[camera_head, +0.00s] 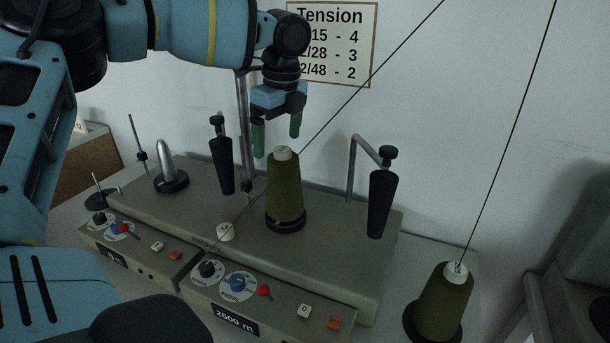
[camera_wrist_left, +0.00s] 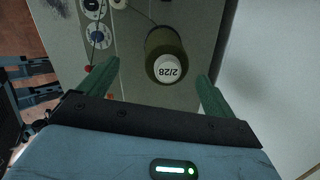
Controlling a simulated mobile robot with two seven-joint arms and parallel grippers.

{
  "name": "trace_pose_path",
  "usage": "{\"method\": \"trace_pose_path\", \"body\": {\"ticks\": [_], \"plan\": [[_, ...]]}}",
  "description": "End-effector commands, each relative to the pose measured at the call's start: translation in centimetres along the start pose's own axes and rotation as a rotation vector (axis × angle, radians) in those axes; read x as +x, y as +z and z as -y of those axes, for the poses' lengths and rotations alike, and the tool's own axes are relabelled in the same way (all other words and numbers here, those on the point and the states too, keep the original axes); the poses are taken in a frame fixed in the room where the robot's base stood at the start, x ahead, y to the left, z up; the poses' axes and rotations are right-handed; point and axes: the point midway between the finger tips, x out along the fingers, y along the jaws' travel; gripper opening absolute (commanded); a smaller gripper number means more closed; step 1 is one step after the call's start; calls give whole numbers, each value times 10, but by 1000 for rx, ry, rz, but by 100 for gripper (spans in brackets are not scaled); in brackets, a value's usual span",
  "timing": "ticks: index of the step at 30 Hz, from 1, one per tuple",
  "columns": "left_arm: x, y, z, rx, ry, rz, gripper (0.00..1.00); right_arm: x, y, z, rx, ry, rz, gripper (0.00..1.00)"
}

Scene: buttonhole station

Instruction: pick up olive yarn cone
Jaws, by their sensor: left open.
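An olive yarn cone (camera_head: 285,190) stands upright on a dark round base on the grey winding machine, with a white tip. A second olive yarn cone (camera_head: 443,305) stands on a dark disc at the lower right, with a thread running up from its white tip. My left gripper (camera_head: 276,134) is open, its green fingers pointing down just above and behind the tip of the machine's cone. In the left wrist view the cone (camera_wrist_left: 165,45), its white top marked 2/28, lies ahead between the open fingers (camera_wrist_left: 160,90), touching neither. My right gripper does not show.
The grey machine (camera_head: 330,225) carries dark tapered holders (camera_head: 382,203) on bent rods on both sides of the cone. Knobs and switches line its front. A Tension sign (camera_head: 335,45) hangs on the wall behind.

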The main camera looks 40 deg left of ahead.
Motion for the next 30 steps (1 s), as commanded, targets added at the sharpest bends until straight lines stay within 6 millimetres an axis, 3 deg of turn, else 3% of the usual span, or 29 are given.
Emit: {"method": "trace_pose_path", "body": {"ticks": [11, 17, 23, 30], "plan": [[4, 0, 0, 0, 0, 0, 90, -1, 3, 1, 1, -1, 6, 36], [24, 0, 0, 1, 2, 1, 90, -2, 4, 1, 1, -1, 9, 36], [29, -1, 1, 0, 0, 1, 90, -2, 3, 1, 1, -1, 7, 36], [58, -7, 7, 1, 3, 2, 90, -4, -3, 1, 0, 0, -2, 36]]}}
